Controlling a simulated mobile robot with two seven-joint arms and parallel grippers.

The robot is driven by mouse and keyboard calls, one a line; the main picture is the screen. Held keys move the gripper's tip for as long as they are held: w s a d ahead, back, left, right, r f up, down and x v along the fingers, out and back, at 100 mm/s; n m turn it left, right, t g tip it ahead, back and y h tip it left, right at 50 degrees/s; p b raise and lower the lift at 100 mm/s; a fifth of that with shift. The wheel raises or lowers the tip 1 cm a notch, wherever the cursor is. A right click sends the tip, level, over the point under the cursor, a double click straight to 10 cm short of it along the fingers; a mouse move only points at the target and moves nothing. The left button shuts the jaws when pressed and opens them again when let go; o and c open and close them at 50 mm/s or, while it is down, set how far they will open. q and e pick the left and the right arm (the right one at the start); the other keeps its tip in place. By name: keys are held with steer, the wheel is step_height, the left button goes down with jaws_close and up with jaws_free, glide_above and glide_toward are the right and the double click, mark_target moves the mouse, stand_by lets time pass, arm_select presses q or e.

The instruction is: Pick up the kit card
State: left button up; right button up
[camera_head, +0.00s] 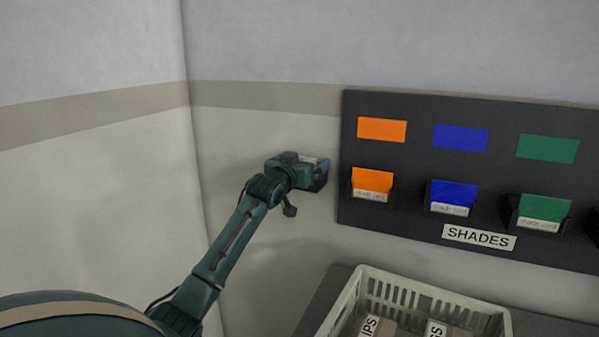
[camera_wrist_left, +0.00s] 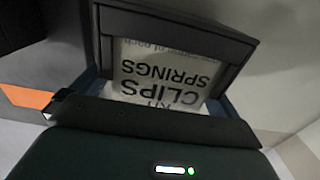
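The kit card is pale with dark print and stands in a dark wall holder. In the left wrist view the kit card (camera_wrist_left: 165,72) reads "KIT CLIPS SPRINGS" upside down, inside the dark holder (camera_wrist_left: 180,32). In the head view only a small pale part of the card (camera_head: 308,158) shows behind my left gripper (camera_head: 312,170). The gripper is at the holder, left of the dark board. Blue finger parts show on both sides of the card, apart, so the gripper looks open around it. Contact with the card is hard to tell. My right gripper is out of view.
A dark "SHADES" board (camera_head: 400,217) on the wall holds orange (camera_head: 371,181), blue (camera_head: 452,195) and green (camera_head: 545,208) shade cards in pockets, right of my gripper. A pale slotted basket (camera_head: 400,290) with labelled contents stands below. The wall left of my arm is bare.

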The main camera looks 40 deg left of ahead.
arm_select(q)
steer(key=c, duration=0.8)
steer(key=shift+c, duration=0.2)
step_height(320, 180, up, 28)
steer(key=shift+b, duration=0.55)
